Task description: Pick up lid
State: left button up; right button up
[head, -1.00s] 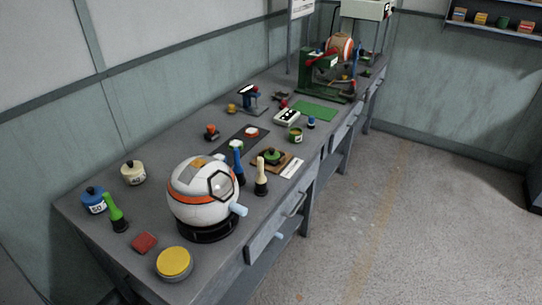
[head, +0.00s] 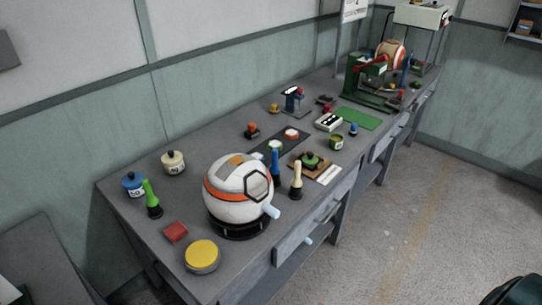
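No thing is clearly marked as the lid. A round tin with a flat yellow top (head: 202,252) sits at the near left end of the grey workbench (head: 130,210); its top is the most lid-like surface. Neither of my grippers is in view.
A white and orange sphere (head: 236,187) on a black ring stands beside the tin. A red block (head: 175,232), a green-handled tool (head: 151,198), a blue-handled tool (head: 276,168) and a cream-handled tool (head: 296,181) surround it. A green press (head: 370,84) stands farther back.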

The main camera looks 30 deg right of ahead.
aim_at(310, 158)
jog(key=l+u, duration=0.3)
jog(key=l, duration=0.15)
jog(key=k+l+u, duration=0.1)
jog(key=l+u, duration=0.2)
jog(key=l, duration=0.15)
jog(key=k+l+u, duration=0.1)
jog(key=l+u, duration=0.2)
jog(key=l, duration=0.15)
jog(key=k+l+u, duration=0.1)
jog(key=l, duration=0.3)
jog(key=k+l, duration=0.2)
jog(key=l, duration=0.2)
jog(key=k+l+u, duration=0.15)
jog(key=l, duration=0.25)
jog(key=k+l+u, duration=0.1)
jog(key=l, duration=0.25)
jog(key=k+l, duration=0.4)
jog(key=l, duration=0.25)
jog(key=k+l, duration=0.2)
jog(key=l, duration=0.2)
jog(key=k+l, duration=0.15)
jog(key=l, duration=0.2)
jog(key=k+l, duration=0.15)
jog(key=l, duration=0.25)
jog(key=u, duration=0.05)
